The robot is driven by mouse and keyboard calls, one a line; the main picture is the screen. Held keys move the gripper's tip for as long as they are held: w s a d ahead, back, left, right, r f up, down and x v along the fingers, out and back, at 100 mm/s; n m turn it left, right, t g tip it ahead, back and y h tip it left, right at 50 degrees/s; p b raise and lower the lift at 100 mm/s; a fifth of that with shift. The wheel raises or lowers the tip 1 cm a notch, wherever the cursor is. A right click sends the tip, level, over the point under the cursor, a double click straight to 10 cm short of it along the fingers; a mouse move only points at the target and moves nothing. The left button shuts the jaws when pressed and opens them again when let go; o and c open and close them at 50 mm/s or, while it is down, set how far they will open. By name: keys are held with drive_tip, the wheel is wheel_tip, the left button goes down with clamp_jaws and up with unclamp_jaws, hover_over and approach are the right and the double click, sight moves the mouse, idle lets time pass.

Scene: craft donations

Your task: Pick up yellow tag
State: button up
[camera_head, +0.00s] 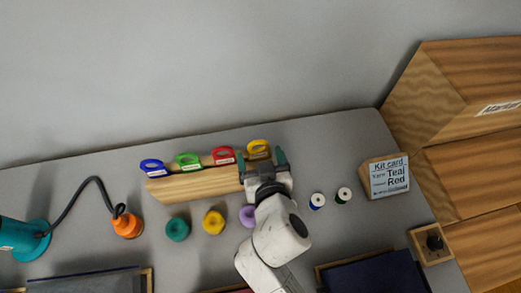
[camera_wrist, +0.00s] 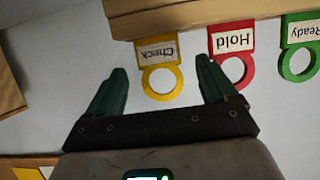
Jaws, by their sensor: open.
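The yellow tag (camera_head: 259,154) is the rightmost of a row of tags on a wooden rail (camera_head: 195,184). In the wrist view, the yellow tag (camera_wrist: 157,50) has a ring and a white label reading "Check", upside down. My gripper (camera_head: 263,160) is open at the right end of the rail. In the wrist view, my gripper (camera_wrist: 162,70) has one finger on each side of the yellow ring, with gaps between. Nothing is held.
A red tag (camera_wrist: 233,40) marked "Hold" is close beside the right finger. A green tag (camera_wrist: 304,30) and a blue tag (camera_head: 152,166) are farther along. Yarn balls, including a yellow one (camera_head: 213,222), and two spools (camera_head: 317,201) lie in front. A kit card (camera_head: 388,177) stands at right.

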sight(258, 151)
drive_tip(key=shift+p+x, duration=0.55)
drive_tip(key=shift+x, duration=2.25)
drive_tip(key=c, duration=1)
